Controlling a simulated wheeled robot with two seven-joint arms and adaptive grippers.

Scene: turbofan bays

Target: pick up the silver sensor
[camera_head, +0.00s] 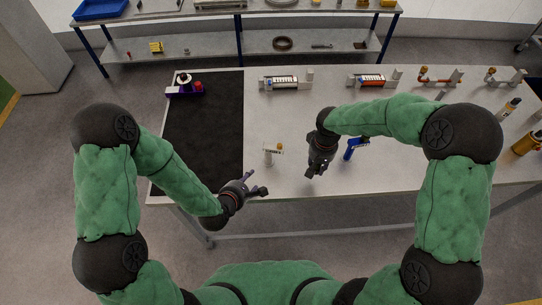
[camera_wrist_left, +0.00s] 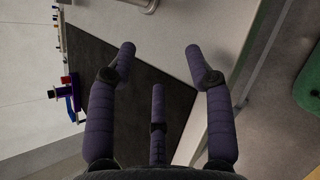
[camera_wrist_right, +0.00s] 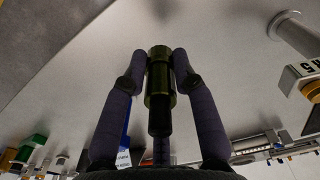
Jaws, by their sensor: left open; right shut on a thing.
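My right gripper (camera_head: 312,172) is low over the front middle of the table. In the right wrist view its fingers are closed around a shiny, green-tinted dark cylinder (camera_wrist_right: 159,75), held lengthwise between them. The hand hides most of it in the head view, and I cannot tell its true colour. A pale silvery cylinder with a dark band (camera_head: 509,107) is on the right part of the table, apart from both grippers. My left gripper (camera_head: 260,189) is open and empty at the table's front edge; in the left wrist view its fingers (camera_wrist_left: 160,60) are spread.
A black mat (camera_head: 205,125) covers the table's left part. A purple holder (camera_head: 184,90) stands at its back. A white labelled stand (camera_head: 269,153) and a blue tool (camera_head: 355,147) flank my right gripper. A gold cylinder (camera_head: 526,143) is far right. Fixtures line the back.

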